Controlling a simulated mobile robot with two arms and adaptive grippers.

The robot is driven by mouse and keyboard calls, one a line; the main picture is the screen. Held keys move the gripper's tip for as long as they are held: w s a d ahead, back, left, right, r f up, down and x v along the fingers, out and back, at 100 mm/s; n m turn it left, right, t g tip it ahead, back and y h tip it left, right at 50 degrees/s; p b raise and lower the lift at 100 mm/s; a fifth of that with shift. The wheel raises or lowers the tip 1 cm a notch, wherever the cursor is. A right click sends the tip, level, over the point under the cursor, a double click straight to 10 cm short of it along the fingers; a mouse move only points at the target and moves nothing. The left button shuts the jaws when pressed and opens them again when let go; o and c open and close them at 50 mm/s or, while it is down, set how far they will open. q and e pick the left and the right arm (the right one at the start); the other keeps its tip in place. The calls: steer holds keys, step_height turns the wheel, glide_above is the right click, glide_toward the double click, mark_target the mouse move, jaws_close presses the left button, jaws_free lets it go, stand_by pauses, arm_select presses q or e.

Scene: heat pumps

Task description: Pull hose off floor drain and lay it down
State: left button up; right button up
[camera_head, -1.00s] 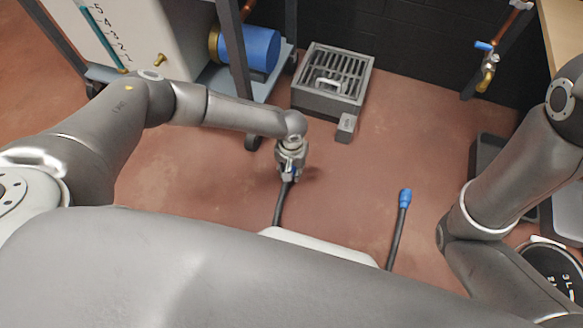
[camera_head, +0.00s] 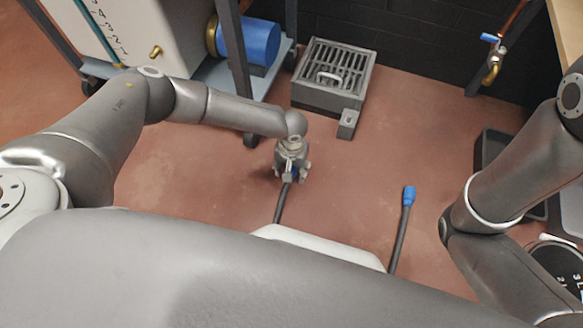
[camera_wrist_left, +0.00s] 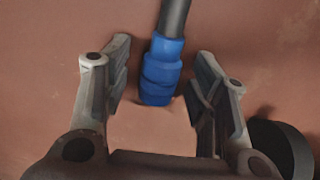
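My left gripper (camera_head: 291,176) is low over the floor in the middle of the head view. In the left wrist view its fingers (camera_wrist_left: 160,105) are spread apart. A dark hose (camera_head: 281,205) with a blue end (camera_wrist_left: 162,70) lies between the fingers, with a visible gap on both sides. The hose end appears to rest on the floor. The floor drain (camera_head: 313,96), a grey box with a slotted grate and a pale handle, stands behind the gripper, apart from this hose. My right arm is at the right, but its gripper is not visible.
Another blue-tipped hose end (camera_head: 409,196) lies on the floor to the right. A wheeled cart with a blue cylinder (camera_head: 250,42) stands at the back left. A wall valve (camera_head: 492,68) and dark trays are at the right. Floor between drain and hoses is clear.

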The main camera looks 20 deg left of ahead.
arm_select(q)
step_height(320, 180, up, 12)
stand_by(0.6)
stand_by(0.5)
